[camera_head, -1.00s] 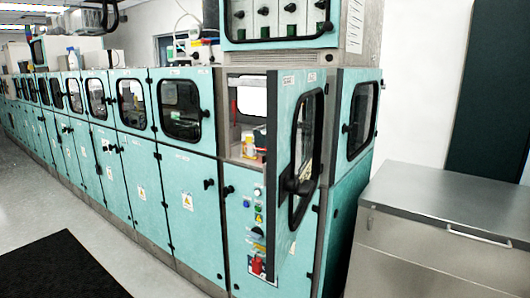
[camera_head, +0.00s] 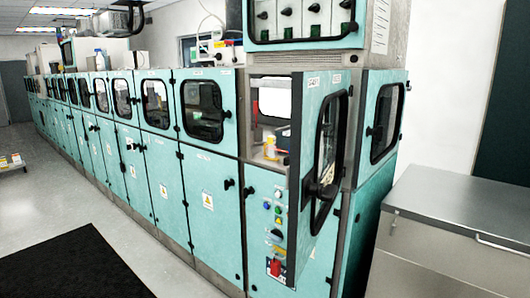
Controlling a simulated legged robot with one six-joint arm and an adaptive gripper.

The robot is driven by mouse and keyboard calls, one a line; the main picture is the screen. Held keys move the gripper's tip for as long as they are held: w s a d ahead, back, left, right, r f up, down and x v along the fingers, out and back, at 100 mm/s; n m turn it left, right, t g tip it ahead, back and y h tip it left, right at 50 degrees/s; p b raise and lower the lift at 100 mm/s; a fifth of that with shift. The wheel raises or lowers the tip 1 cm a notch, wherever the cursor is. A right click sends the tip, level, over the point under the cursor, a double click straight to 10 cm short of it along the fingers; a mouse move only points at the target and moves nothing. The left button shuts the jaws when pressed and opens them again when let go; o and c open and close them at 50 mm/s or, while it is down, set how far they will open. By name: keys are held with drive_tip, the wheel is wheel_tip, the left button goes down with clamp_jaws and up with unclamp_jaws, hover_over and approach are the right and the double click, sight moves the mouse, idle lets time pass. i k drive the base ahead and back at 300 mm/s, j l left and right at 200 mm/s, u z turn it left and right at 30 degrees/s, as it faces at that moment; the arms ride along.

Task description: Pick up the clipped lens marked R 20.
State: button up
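I see no lens marked R 20 in the head view. My gripper and arm are not in view either. A long row of teal machine cabinets (camera_head: 215,205) with dark windows runs from the near right to the far left. The end cabinet's upper door (camera_head: 318,150) stands open. Inside the opening, a small yellow and white container (camera_head: 270,148) sits on a ledge; its label is too small to read.
A stainless steel cabinet (camera_head: 455,215) stands at the right. A black mat (camera_head: 70,265) lies on the floor at lower left. A low shelf or cart with small items (camera_head: 12,162) is at the far left edge. The grey floor between is clear.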

sight(271, 151)
drive_tip(key=i+j+u, duration=0.5)
drive_tip(key=u, duration=0.15)
drive_tip(key=i+u, duration=0.35)
drive_tip(key=i+z, duration=0.15)
drive_tip(key=i, duration=0.25)
drive_tip(key=i+j+z, duration=0.15)
drive_tip(key=i, duration=0.25)
drive_tip(key=i+j+z, duration=0.2)
drive_tip(key=i, duration=0.2)
drive_tip(key=i+l+z, duration=0.1)
drive_tip(key=i+z, duration=0.15)
drive_tip(key=z, duration=0.2)
drive_tip(key=i+z, duration=0.25)
drive_tip(key=z, duration=0.15)
drive_tip(key=i+z, duration=0.3)
drive_tip(key=z, duration=0.15)
